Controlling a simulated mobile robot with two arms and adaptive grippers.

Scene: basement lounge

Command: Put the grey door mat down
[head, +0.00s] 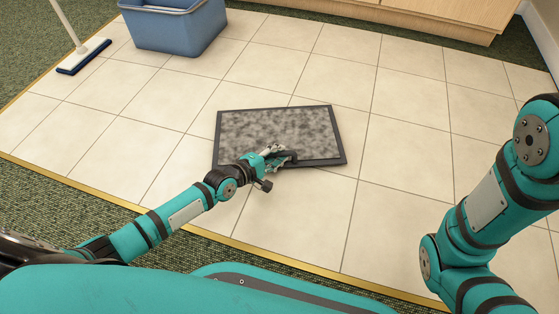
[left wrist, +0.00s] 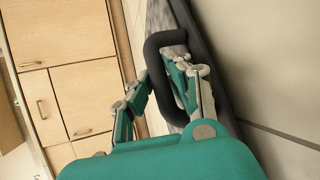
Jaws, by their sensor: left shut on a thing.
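The grey door mat (head: 275,128) is a mottled grey rectangle with a dark border, lying roughly level over the pale tiles in the head view. I cannot tell whether it touches the floor or hangs slightly above it. My left gripper (head: 287,157) is at the mat's near edge, shut on its dark loop handle. In the left wrist view the handle (left wrist: 164,38) passes between the fingers of the left gripper (left wrist: 162,85), and the mat (left wrist: 206,45) shows nearly edge-on. My right arm is at the right of the head view; its gripper is out of frame.
A blue bucket (head: 175,30) stands at the back left, beside a mop (head: 84,56). Wooden cabinets (head: 440,15) line the back. Tiles around the mat are clear. A yellow strip (head: 120,200) divides the tiles from green carpet (head: 40,205).

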